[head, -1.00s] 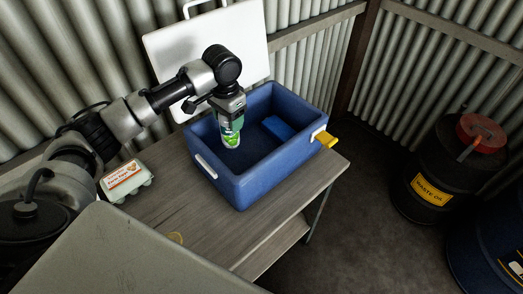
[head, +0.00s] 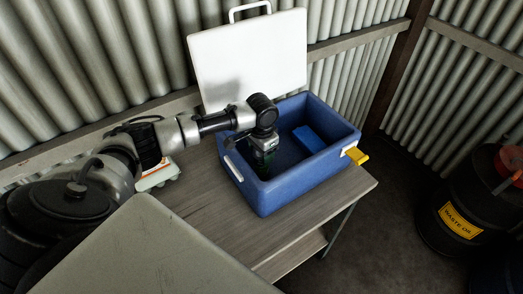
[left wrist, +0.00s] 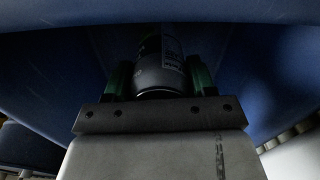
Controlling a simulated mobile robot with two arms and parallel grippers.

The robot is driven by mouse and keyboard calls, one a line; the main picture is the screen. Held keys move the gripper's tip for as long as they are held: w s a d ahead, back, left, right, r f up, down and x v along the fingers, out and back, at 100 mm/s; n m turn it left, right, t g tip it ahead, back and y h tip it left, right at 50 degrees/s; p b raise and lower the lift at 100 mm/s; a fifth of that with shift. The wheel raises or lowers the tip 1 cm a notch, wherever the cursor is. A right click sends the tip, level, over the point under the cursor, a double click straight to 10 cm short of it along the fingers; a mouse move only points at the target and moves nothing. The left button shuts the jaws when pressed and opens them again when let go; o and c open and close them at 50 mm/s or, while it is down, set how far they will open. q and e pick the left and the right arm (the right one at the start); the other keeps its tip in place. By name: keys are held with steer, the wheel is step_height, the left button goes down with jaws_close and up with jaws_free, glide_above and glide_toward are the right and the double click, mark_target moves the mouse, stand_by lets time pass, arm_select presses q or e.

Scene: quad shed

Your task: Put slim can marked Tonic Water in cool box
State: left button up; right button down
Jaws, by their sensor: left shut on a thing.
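The blue cool box (head: 266,199) stands open on the table, its white lid (head: 250,65) raised behind it. My left gripper (head: 264,152) points down inside the left part of the box. It is shut on a slim can, which shows dark between the two fingers in the left wrist view (left wrist: 162,62). In the head view the can is in shadow below the gripper, and its lower end is hard to make out. I cannot read its label, nor tell whether it touches the box floor. My right gripper is not in view.
A blue block (head: 308,138) lies in the back right of the box. A yellow latch (head: 356,156) juts from its right side. An egg carton (head: 158,176) is partly hidden behind my arm. The grey table (head: 208,205) is bare in front. A waste oil drum (head: 460,218) stands at right.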

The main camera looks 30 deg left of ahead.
arm_select(q)
steer(key=o, duration=1.2)
steer(key=shift+f, duration=0.1)
steer(key=shift+c, duration=0.2)
step_height(320, 180, up, 12)
steer(key=shift+r+b, duration=0.2)
steer(key=shift+b, duration=0.6)
